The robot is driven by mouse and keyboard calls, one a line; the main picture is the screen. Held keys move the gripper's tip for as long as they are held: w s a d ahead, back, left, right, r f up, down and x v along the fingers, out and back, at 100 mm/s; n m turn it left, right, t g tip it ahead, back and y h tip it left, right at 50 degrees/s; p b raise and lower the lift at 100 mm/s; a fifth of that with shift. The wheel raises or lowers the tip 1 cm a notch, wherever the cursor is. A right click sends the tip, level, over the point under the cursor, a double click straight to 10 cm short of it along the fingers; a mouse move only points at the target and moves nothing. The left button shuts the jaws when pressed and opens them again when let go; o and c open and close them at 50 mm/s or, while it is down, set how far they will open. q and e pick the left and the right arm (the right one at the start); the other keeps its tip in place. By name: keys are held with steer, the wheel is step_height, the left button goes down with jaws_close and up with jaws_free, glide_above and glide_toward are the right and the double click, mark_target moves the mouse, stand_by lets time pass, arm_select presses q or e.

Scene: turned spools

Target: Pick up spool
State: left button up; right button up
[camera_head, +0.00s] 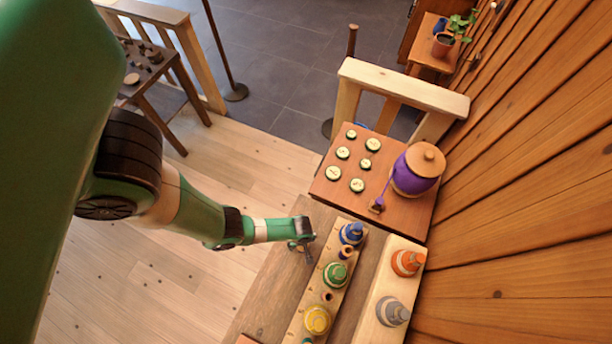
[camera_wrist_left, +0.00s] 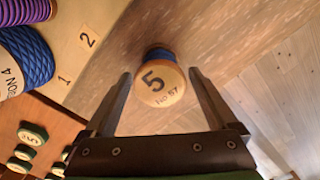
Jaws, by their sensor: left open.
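In the left wrist view a spool with a pale round top (camera_wrist_left: 160,82) marked "5" and "No 57" and a blue band stands on the brown wooden surface. My left gripper (camera_wrist_left: 159,73) is open, with one finger on each side of this spool; I cannot tell whether they touch it. In the head view my left gripper (camera_head: 301,243) is low over the table, left of the blue spool (camera_head: 351,233). This marked spool cannot be made out there. A green spool (camera_head: 335,273) and a yellow spool (camera_head: 317,319) stand in the same pale rack. My right gripper is not in view.
The pale rack (camera_wrist_left: 75,55) carries numbers 1 and 2, with a blue spool (camera_wrist_left: 28,58) and a purple spool (camera_wrist_left: 25,10) beside them. Orange (camera_head: 407,262) and grey (camera_head: 393,311) spools stand on another block.

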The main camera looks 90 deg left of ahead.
arm_select(q)
steer(key=c, duration=1.2)
step_height(320, 180, up, 10)
steer(key=p, duration=1)
steer(key=shift+r, duration=0.15)
steer(key=shift+c, duration=0.2)
